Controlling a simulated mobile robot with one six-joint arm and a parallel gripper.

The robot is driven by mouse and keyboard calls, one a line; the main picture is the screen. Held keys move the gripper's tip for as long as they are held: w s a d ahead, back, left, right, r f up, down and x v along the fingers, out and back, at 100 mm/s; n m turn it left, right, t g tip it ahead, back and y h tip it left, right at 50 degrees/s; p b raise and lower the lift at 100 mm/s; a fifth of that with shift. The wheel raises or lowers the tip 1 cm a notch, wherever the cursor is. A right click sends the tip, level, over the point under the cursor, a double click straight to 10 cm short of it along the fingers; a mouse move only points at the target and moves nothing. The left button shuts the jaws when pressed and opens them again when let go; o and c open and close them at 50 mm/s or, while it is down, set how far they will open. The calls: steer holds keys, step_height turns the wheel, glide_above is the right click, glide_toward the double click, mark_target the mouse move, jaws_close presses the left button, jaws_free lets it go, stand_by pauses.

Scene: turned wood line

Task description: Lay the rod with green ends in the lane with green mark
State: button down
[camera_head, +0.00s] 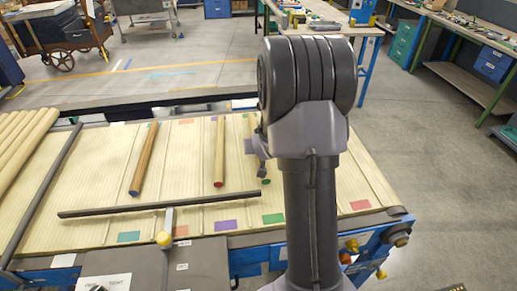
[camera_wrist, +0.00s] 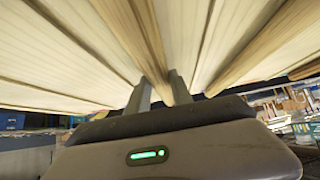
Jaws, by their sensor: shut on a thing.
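The rod with green ends (camera_head: 253,124) lies lengthwise on the ribbed wooden bed, partly hidden by my arm; its near green end shows at my arm's left edge. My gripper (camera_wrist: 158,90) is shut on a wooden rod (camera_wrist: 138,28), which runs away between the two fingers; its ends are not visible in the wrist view. In the head view my gripper is mostly hidden behind my arm, at the green-ended rod. The green mark (camera_head: 273,218) is at the near edge of the bed, between a purple mark (camera_head: 226,225) and my arm.
A red-ended rod (camera_head: 219,152) and a blue-ended rod (camera_head: 142,160) lie to the left. A dark bar (camera_head: 160,206) crosses the lanes near the front. Teal (camera_head: 128,237), orange (camera_head: 180,231) and red (camera_head: 359,205) marks line the near edge. Several pale rods (camera_head: 22,143) lie far left.

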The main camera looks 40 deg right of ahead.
steer(key=shift+f, duration=0.15)
steer(key=shift+f, duration=0.15)
steer(key=c, duration=1.1)
jaws_free()
